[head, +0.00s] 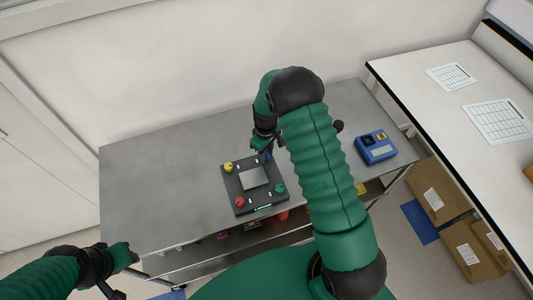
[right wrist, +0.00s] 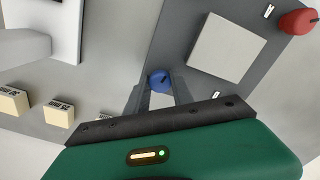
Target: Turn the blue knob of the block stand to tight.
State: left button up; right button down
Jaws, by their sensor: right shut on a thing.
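The block stand (head: 238,188) is a dark square plate on the metal bench, with a pale square block (head: 255,178) in its middle. Yellow (head: 228,167), red (head: 240,202) and green (head: 280,188) knobs sit at three corners. The blue knob (right wrist: 158,79) is at the fourth, far right corner; in the head view it is mostly hidden by my right gripper (head: 265,152). In the right wrist view my right gripper (right wrist: 157,94) is shut on the blue knob, a finger on each side. My left gripper (head: 122,257) is away at the bench's near left edge; its fingers are unclear.
A blue device (head: 376,147) stands on the bench right of my right arm. The bench's left half (head: 150,180) is bare. A white table (head: 450,100) with printed sheets stands at the right, with cardboard boxes (head: 440,190) below its near edge.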

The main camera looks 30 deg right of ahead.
jog(key=m, duration=0.4)
jog(key=shift+w+r, duration=0.2)
jog(key=shift+w, duration=0.15)
jog(key=shift+m, duration=1.9)
jog(key=c, duration=1.3)
grip_release()
jog(key=shift+c, duration=0.2)
jog(key=shift+o, duration=1.2)
jog(key=shift+f, duration=0.2)
jog(key=shift+s, duration=0.1)
notch_tip(320, 180, up, 17)
jog(key=b, duration=0.2)
jog(key=shift+b, duration=0.3)
